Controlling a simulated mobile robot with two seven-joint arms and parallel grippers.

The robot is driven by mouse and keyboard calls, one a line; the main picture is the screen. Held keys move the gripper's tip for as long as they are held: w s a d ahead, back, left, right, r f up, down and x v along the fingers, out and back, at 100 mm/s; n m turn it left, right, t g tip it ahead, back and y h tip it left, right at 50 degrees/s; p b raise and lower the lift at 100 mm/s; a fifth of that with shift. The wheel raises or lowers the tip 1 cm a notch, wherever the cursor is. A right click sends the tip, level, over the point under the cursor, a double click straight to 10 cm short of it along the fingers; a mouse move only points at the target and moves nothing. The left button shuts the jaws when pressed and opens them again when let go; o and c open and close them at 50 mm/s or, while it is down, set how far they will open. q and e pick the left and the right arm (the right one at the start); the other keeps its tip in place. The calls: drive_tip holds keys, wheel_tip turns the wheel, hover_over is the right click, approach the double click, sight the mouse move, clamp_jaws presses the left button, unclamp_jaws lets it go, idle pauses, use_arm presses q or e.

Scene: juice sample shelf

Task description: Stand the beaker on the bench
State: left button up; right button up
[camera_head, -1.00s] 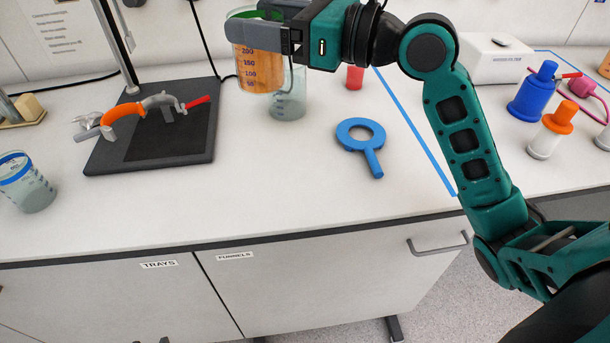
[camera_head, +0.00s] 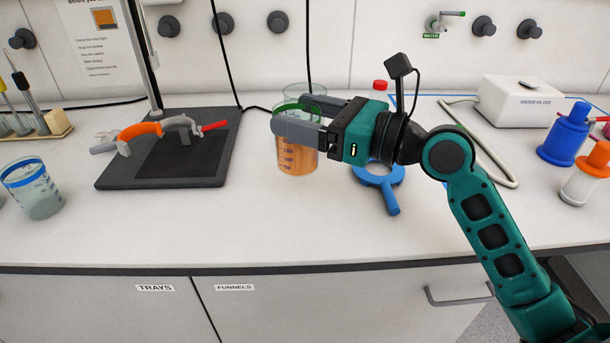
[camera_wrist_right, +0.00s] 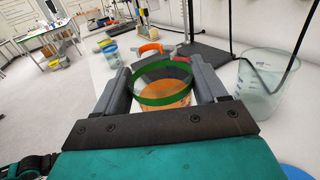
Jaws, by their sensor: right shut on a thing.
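The beaker (camera_head: 297,160) has a green rim band and holds orange liquid. It is upright between the fingers of my right gripper (camera_head: 298,122), which is shut on it near the rim. In the right wrist view the beaker (camera_wrist_right: 163,92) sits between both fingers, with its open top facing the camera. I cannot tell whether its base touches the white bench (camera_head: 270,220) or hangs just above it. My left gripper is not in view.
An empty clear beaker (camera_head: 305,96) stands close behind. A blue ring (camera_head: 388,195) lies just right. A black stand base (camera_head: 120,178) with a clamp and a blue-rimmed beaker (camera_head: 35,192) are left. The front bench is clear.

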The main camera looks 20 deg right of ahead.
sight(317, 168)
wheel_tip(317, 168, down, 3)
drive_tip(key=shift+r+b, duration=0.15)
drive_tip(key=shift+b, duration=0.2)
wheel_tip(317, 168, down, 5)
drive_tip(key=shift+r+b, duration=0.1)
drive_tip(key=shift+b, duration=1.1)
drive_tip(key=shift+f, duration=0.35)
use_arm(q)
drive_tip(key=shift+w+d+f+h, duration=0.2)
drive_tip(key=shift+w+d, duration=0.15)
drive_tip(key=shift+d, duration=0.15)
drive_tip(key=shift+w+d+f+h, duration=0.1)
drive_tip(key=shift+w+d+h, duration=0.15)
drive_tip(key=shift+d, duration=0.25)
use_arm(e)
drive_tip(key=shift+f, duration=0.15)
drive_tip(key=o, duration=1)
drive_tip(key=shift+f, duration=0.1)
drive_tip(key=shift+o, duration=1.4)
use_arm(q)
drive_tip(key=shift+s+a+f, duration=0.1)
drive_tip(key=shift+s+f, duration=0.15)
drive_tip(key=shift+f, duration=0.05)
